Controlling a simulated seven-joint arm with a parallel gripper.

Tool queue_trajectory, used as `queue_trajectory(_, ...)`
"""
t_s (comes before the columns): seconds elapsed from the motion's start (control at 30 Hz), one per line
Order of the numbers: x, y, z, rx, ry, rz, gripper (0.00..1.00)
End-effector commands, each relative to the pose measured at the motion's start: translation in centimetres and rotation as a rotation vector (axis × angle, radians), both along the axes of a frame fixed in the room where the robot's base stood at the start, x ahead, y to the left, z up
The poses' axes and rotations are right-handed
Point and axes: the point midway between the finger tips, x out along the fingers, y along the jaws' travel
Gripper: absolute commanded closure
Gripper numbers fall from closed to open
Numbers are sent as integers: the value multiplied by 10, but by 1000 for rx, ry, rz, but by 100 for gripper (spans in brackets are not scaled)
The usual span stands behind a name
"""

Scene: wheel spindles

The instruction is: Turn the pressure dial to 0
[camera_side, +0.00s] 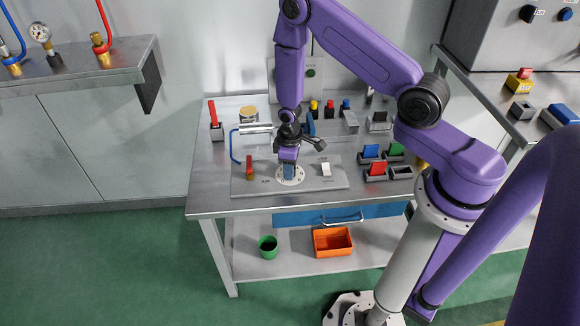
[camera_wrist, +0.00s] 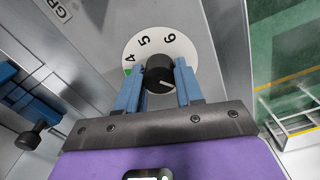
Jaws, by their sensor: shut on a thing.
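The pressure dial is a white disc (camera_side: 298,180) on the grey panel at the table's front. In the wrist view the disc (camera_wrist: 150,46) shows the numbers 4, 5 and 6 and a green mark beside the 4. Its black knob (camera_wrist: 158,72) has a white pointer line, aimed toward the lower right, near the right finger. My gripper (camera_wrist: 159,66) is shut on the knob, with one blue finger on each side. In the side view my gripper (camera_side: 289,171) points down onto the dial and hides the knob. The rest of the scale is hidden by the fingers.
On the same panel (camera_side: 330,186), a red lever (camera_side: 250,167) stands left of the dial and a white switch (camera_side: 325,169) right. Red, blue and green blocks in holders (camera_side: 376,169) sit farther right. A silver cylinder (camera_side: 256,129) lies behind.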

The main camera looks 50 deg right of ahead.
Motion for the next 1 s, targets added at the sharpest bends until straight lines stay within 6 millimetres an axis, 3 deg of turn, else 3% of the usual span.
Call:
queue_trajectory(0.33,1,0,1,0,-2,106,94)
queue_trajectory(0.8,1,0,1,0,-2,118,94)
queue_trajectory(0.83,1,0,1,0,-2,118,54)
queue_trajectory(0.87,1,0,1,0,-2,118,44)
queue_trajectory(0.9,1,0,1,0,-2,117,39)
queue_trajectory(1.0,1,0,0,0,-2,117,39)
